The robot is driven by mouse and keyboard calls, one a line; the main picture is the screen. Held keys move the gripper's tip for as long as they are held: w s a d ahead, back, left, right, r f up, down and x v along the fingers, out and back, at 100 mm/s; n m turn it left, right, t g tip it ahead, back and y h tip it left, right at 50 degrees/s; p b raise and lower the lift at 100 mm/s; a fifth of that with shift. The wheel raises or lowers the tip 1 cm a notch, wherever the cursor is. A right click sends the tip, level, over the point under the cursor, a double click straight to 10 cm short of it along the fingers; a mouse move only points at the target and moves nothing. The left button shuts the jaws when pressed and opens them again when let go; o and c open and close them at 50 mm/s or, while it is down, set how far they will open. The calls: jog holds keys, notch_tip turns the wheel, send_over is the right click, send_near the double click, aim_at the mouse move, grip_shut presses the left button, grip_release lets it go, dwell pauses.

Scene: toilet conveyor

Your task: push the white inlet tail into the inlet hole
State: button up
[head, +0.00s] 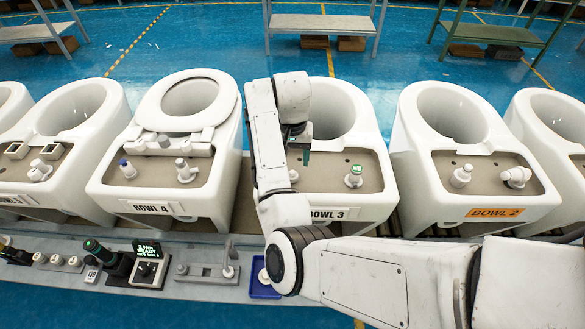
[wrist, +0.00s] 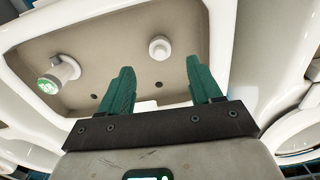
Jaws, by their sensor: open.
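In the wrist view, a short white round fitting (wrist: 159,48) stands on the beige deck (wrist: 120,45), ahead of and between my fingertips; it looks like the white inlet tail. It also shows beside my arm in the head view (head: 293,176). Small dark holes (wrist: 158,85) show in the deck; I cannot tell which is the inlet hole. My gripper (wrist: 160,82) has two green fingers spread apart, with nothing visibly held. In the head view, my gripper (head: 300,150) hangs over the deck of bowl 3 (head: 375,207), partly hidden by my arm.
A white fitting with a green top (head: 353,176) stands on the same deck, left of my fingers in the wrist view (wrist: 58,75). Bowl 4 (head: 105,200) and bowl 2 (head: 545,212) stand either side. A grey bench (head: 205,290) with a blue tray (head: 262,291) runs in front.

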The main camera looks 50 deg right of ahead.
jog(key=shift+r, duration=2.05)
jog(key=shift+c, duration=0.3)
